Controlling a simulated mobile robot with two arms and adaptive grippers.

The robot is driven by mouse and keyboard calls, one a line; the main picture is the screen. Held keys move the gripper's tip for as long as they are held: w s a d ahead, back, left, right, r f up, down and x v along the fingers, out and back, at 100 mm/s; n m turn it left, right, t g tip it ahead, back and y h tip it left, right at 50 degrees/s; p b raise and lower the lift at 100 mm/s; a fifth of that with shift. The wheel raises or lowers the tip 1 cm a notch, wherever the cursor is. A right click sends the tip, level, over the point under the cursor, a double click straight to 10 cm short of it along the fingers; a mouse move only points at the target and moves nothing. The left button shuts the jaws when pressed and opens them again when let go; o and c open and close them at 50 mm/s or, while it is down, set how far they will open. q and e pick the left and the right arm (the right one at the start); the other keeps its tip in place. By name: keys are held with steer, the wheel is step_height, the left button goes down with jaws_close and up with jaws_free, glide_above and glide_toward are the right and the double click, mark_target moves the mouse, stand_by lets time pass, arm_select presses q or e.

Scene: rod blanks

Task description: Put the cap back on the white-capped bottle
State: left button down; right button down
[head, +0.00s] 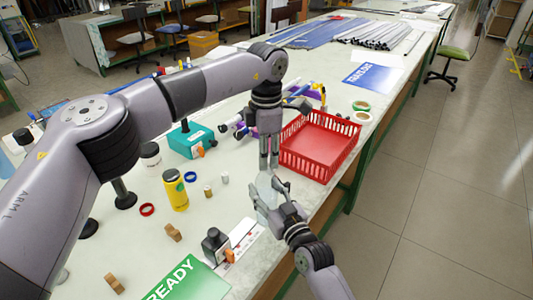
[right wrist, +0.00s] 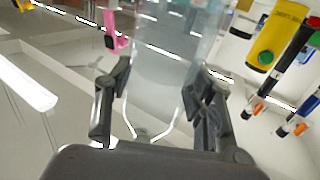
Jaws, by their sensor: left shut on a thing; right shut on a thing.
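A clear, pale bottle (head: 265,193) is held off to the left of my right gripper's wrist, near the table's front edge. My right gripper (head: 272,199) is shut on it. In the right wrist view the see-through bottle (right wrist: 160,75) stands between the two dark fingers (right wrist: 161,100). My left gripper (head: 269,164) points straight down just above the bottle's upper end. Its fingers are close together on something small, apparently the cap, which they mostly hide. I cannot tell whether cap and bottle touch.
A red basket (head: 318,148) stands close to the right of my left gripper. A yellow bottle (head: 176,190), a blue ring (head: 190,177), a small white piece (head: 225,178) and a teal box (head: 190,141) are on the left.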

arm_select(q)
steer(key=m, duration=0.9)
steer(key=shift+m, duration=0.4)
steer(key=c, duration=1.2)
jaws_free()
steer(key=shift+c, duration=0.2)
step_height(320, 180, up, 12)
arm_select(e)
steer(key=c, duration=0.6)
jaws_free()
steer(key=shift+c, duration=0.2)
